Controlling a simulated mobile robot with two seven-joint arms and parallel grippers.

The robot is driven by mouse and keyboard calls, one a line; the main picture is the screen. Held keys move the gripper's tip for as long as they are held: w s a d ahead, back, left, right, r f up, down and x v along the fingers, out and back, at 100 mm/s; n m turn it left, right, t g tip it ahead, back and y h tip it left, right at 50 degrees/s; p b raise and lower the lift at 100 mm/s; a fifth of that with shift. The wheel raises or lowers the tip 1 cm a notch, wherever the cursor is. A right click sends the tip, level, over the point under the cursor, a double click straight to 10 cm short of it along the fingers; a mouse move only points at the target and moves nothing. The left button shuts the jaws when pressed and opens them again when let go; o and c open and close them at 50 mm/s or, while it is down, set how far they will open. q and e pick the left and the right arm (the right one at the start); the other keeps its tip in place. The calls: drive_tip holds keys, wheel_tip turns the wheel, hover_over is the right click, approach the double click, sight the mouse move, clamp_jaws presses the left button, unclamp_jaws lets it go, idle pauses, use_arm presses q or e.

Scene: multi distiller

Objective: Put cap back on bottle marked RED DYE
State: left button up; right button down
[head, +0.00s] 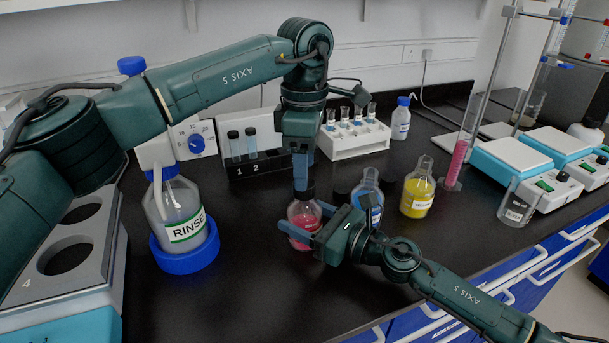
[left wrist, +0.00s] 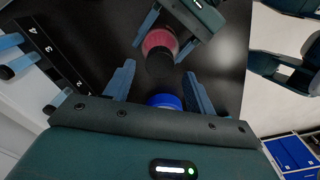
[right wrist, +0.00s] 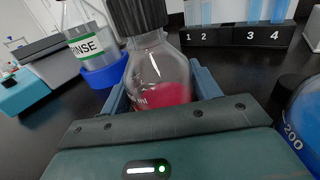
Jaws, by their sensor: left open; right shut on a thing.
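The RED DYE bottle (head: 304,216) is a clear flask of red liquid, upright on the black bench. A black cap (head: 303,193) sits at the top of its neck, and it also shows in the right wrist view (right wrist: 138,15). I cannot tell whether it is screwed tight. My right gripper (head: 305,222) is shut around the bottle's body (right wrist: 160,80). My left gripper (head: 301,183) points down just above the cap and is open. In the left wrist view its fingers (left wrist: 160,72) are spread, with the cap (left wrist: 160,64) between and beyond them. The bottle's label is mostly hidden.
The RINSE bottle (head: 180,212) stands left in a blue holder. Blue (head: 368,190) and yellow (head: 417,192) flasks stand right of the red bottle. A numbered tube rack (head: 262,165) and a white rack (head: 355,141) stand behind.

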use_arm(q)
drive_tip(key=shift+r, duration=0.45)
drive_tip(key=shift+c, duration=0.2)
drive_tip(key=n, duration=0.1)
drive_tip(key=r+n, duration=0.1)
drive_tip(key=n, duration=0.1)
drive_tip(key=shift+n, duration=0.3)
drive_tip(key=n, duration=0.4)
drive_tip(key=shift+r, duration=0.4)
drive_tip(key=n, duration=0.2)
drive_tip(key=r+n, duration=0.1)
drive_tip(key=n, duration=0.4)
drive_tip(key=shift+r+n, duration=0.35)
drive_tip(key=shift+n, duration=0.05)
